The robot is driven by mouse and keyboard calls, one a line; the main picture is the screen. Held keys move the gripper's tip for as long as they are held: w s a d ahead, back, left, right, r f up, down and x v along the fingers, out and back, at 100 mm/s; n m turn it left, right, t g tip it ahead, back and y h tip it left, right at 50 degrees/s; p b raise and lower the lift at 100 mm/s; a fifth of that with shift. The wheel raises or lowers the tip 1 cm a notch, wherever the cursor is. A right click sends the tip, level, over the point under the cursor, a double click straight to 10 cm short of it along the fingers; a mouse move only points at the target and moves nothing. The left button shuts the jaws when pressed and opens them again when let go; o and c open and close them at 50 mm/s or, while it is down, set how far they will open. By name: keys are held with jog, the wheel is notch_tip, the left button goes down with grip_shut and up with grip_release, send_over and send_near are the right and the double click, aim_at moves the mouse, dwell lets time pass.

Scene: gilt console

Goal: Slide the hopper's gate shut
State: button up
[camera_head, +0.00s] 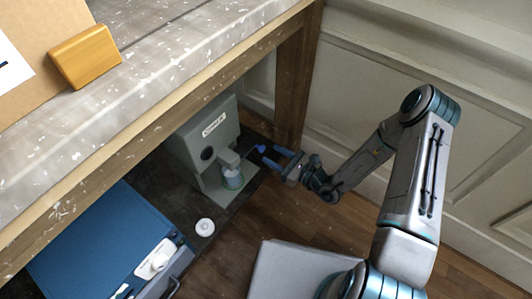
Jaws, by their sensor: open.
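The hopper (205,140) is a grey-green box-shaped machine with a white label and a round dark spot on its front. It stands on the dark lower shelf under the console. A spout juts out low on its front, above a small pale cup with a teal band (233,179). A thin rod with a small dark end (261,148) sticks out at the spout's right and looks like the gate's handle. How far the gate is open cannot be made out. My gripper (270,155) has blue fingers, open, beside the rod's end. Contact cannot be told.
The console's worn top (150,70) and leg overhang the shelf close to my arm. A blue box (95,245) with white fittings lies at lower left. A small white round thing (205,227) sits on the shelf edge. A panelled wall (350,85) stands behind.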

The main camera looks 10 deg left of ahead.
aim_at(264, 149)
jog(key=shift+b+x, duration=0.4)
jog(key=shift+x, duration=1.6)
